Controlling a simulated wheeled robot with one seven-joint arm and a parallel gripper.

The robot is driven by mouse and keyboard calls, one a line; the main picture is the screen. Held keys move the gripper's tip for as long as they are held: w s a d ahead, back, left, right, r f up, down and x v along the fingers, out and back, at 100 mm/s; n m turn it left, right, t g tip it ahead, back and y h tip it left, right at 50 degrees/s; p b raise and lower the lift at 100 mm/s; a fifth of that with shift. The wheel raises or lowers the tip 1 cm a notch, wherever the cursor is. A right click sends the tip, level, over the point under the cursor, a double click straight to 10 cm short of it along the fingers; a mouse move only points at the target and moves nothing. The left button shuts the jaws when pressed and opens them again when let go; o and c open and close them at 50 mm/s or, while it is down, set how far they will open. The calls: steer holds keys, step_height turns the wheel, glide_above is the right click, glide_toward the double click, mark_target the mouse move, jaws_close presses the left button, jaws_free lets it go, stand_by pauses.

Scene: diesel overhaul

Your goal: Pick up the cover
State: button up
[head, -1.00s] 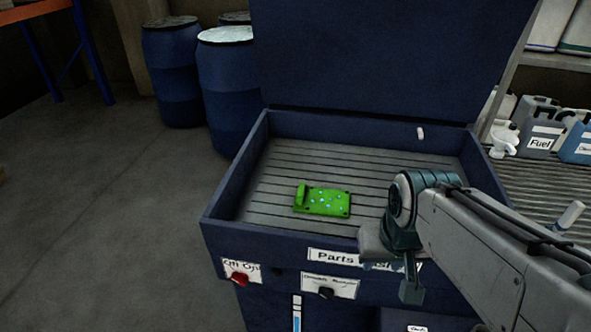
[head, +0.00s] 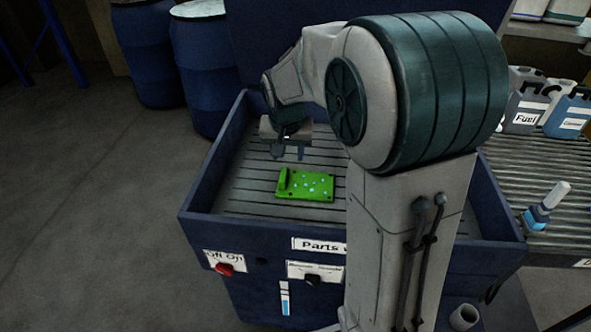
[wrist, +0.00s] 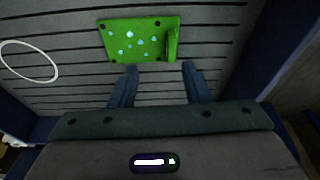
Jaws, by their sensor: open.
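The green cover (head: 306,186) lies flat on the slatted floor of the blue parts washer (head: 203,219). It has several pale spots on top and a raised lip along one end. In the wrist view the cover (wrist: 140,40) lies just beyond my fingertips, with its raised lip on the right. My gripper (head: 289,152) is over the washer basin, a little behind and above the cover in the head view. In the wrist view my gripper (wrist: 158,68) has its two fingers apart with nothing between them.
The washer's raised walls surround the cover. A red knob (head: 224,269) is on its front. Blue drums (head: 205,75) stand behind at left. Fuel jugs (head: 526,105) and a ribbed bench (head: 560,215) are at right. A white ring (wrist: 29,62) shows left in the wrist view.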

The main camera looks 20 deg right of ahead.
steer(key=w+f, duration=0.2)
steer(key=w, duration=0.2)
glide_above(283, 175)
steer(key=s, duration=0.2)
steer(key=shift+m, duration=0.4)
steer(key=x, duration=0.2)
steer(key=s+x, duration=0.1)
steer(key=x, duration=0.5)
steer(key=shift+s+a+f+p, duration=0.25)
steer(key=shift+a+f+p, duration=0.05)
steer(key=shift+a+f, duration=0.05)
steer(key=shift+p+x, duration=0.5)
steer(key=shift+x, duration=2.2)
steer(key=shift+a, duration=0.15)
steer(key=shift+c, duration=0.3)
jaws_close()
